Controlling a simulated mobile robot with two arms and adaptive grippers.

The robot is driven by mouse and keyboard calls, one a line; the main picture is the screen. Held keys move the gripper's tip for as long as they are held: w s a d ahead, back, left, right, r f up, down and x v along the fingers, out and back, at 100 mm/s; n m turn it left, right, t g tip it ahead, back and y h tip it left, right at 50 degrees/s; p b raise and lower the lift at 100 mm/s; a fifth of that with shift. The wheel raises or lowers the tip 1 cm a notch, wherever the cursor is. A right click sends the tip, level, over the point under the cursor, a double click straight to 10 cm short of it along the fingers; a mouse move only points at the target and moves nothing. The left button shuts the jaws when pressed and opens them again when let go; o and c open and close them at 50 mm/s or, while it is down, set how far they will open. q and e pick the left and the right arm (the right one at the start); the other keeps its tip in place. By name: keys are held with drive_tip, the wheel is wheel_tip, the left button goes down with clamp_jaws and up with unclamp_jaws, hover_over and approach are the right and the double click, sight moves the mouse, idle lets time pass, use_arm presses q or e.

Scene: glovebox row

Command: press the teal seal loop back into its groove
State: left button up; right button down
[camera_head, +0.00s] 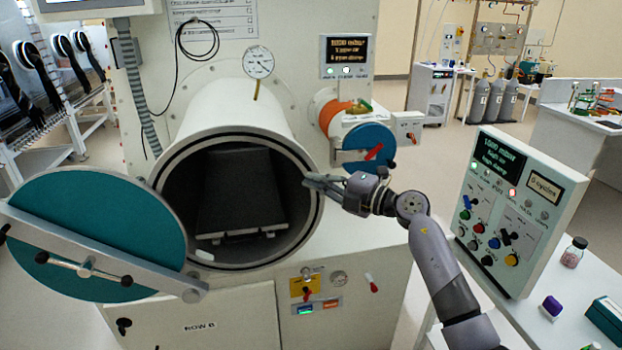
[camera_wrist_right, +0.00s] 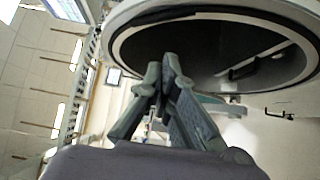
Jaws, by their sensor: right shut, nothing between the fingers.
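The round chamber mouth (camera_head: 305,168) is open, with a pale rim and a dark ring running around its face. The ring looks black or dark grey rather than teal, so I cannot clearly tell the seal from its groove. A small pale piece (camera_head: 204,256) shows at the rim's lower left. My right gripper (camera_head: 308,182) is at the right side of the rim, fingers pointing left; contact is unclear. In the right wrist view its fingers (camera_wrist_right: 168,65) meet at the tips, empty, in front of the rim (camera_wrist_right: 122,40). My left gripper is not in view.
The teal round door (camera_head: 100,215) with its grey bar stands swung open at left. A dark tray (camera_head: 240,195) lies inside the chamber. A smaller blue-doored port (camera_head: 368,140) is above my right arm. A control panel (camera_head: 505,205) stands at right.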

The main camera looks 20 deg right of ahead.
use_arm(q)
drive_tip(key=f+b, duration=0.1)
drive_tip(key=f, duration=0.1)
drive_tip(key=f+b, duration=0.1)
drive_tip(key=b, duration=0.1)
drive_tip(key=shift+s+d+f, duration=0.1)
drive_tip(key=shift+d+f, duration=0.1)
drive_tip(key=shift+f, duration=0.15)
use_arm(e)
drive_tip(key=v, duration=0.9)
drive_tip(key=shift+w+d, duration=0.15)
drive_tip(key=shift+d, duration=0.2)
drive_tip(key=shift+f, duration=0.1)
